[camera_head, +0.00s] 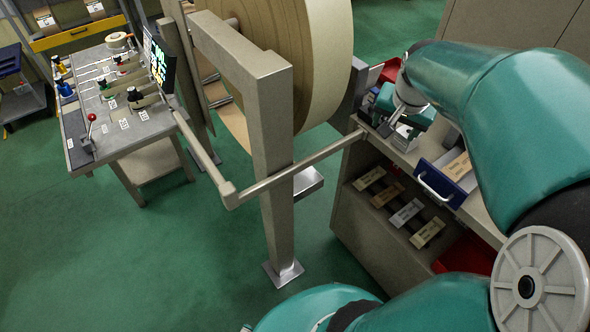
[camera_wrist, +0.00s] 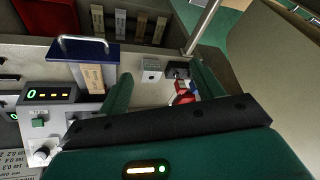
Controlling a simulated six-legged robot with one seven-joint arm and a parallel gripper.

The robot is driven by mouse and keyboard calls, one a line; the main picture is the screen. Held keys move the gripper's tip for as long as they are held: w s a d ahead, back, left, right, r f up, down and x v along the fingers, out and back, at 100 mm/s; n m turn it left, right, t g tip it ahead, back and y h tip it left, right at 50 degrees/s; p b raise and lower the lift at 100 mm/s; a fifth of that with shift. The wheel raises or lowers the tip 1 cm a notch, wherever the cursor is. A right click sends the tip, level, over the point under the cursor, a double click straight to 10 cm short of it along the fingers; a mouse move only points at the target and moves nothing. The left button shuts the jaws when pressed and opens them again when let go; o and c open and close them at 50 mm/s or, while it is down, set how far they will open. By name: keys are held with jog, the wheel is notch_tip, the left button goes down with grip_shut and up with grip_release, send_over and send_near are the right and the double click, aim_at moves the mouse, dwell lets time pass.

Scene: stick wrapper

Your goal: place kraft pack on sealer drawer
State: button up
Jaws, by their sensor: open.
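A tan pack (camera_head: 458,165) lies on the blue sealer drawer (camera_head: 434,182), which stands pulled out from the cabinet top with its handle facing out. In the wrist view the tan pack (camera_wrist: 94,78) lies just behind the blue drawer front (camera_wrist: 76,54). Several labelled packs rest on the shelf below, one of them browner kraft (camera_head: 387,194). My gripper (camera_wrist: 160,66) is open, its two green fingers apart with nothing held between them. The drawer lies left of the fingers in the wrist view. In the head view my gripper (camera_head: 397,128) is above the counter, partly hidden by my arm.
A sealer panel with a lit display (camera_wrist: 50,95) stands beside the drawer. A small grey box (camera_wrist: 151,69) and red and blue items (camera_wrist: 184,94) sit near the fingers. A large roll (camera_head: 325,60) on a post and rail (camera_head: 290,172) stands left of the cabinet.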

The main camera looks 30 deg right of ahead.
jog(key=s+a+r+n+t+y, duration=0.1)
jog(key=a+n, duration=0.4)
jog(key=a, duration=0.9)
jog(key=s+a+r+n+t+y, duration=0.1)
jog(key=s+a+n, duration=0.2)
jog(key=a, duration=1)
jog(key=n, duration=0.2)
jog(key=shift+s+a+r+n+y, duration=0.2)
jog(key=shift+a+r+n+y, duration=0.1)
jog(key=shift+a+r, duration=0.1)
jog(key=c, duration=0.6)
jog(key=shift+d, duration=0.1)
jog(key=shift+c, duration=0.3)
jog(key=shift+d, duration=0.1)
